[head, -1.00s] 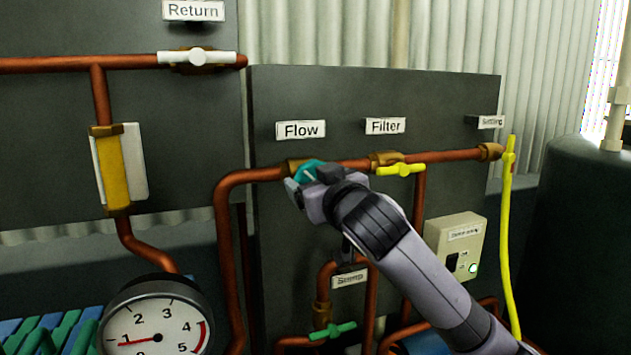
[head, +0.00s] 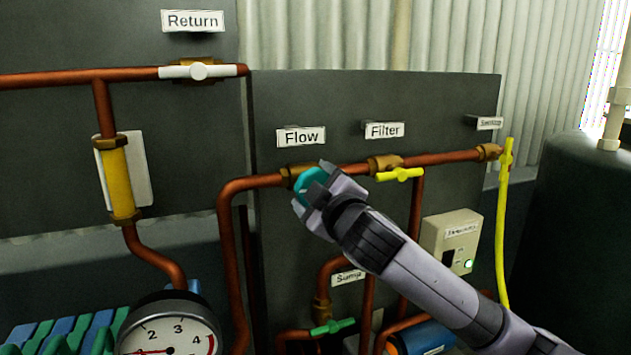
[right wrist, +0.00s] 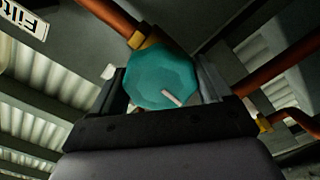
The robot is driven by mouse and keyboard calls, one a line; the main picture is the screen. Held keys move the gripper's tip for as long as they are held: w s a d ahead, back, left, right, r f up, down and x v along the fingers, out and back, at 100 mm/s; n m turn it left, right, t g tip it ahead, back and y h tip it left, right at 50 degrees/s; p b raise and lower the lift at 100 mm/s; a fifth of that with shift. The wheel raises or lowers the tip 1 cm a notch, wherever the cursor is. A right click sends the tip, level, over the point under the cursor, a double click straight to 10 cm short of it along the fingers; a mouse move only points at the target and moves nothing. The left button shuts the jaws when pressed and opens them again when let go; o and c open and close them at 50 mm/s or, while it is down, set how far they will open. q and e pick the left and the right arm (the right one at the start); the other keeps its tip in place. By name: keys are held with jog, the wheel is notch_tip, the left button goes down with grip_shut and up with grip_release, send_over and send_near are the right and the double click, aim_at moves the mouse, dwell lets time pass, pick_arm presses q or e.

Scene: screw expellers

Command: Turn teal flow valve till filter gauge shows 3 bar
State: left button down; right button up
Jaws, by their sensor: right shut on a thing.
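The teal flow valve (head: 309,185) is a round knob on the copper pipe below the "Flow" label (head: 301,137). My right gripper (head: 312,188) is shut on it, one finger on each side. In the right wrist view the faceted teal knob (right wrist: 160,75) sits between the fingers, with a white mark (right wrist: 172,99) on its face. A round pressure gauge (head: 170,335) is at the lower left, cut by the bottom edge. Its red needle points left, on the low side of 2. Whether it is the filter gauge cannot be read. My left gripper is out of view.
A yellow-handled valve (head: 400,175) under the "Filter" label (head: 384,130) is close right of my gripper. A white-handled return valve (head: 198,71) is upper left, a green-handled valve (head: 332,327) below. A switch box (head: 452,242) and dark tank (head: 575,240) are at right.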

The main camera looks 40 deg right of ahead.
jog(key=n, duration=0.5)
jog(key=shift+n, duration=2.6)
jog(key=o, duration=1)
jog(key=shift+s, duration=0.1)
jog(key=shift+b+v, duration=0.75)
jog(key=shift+v, duration=2.8)
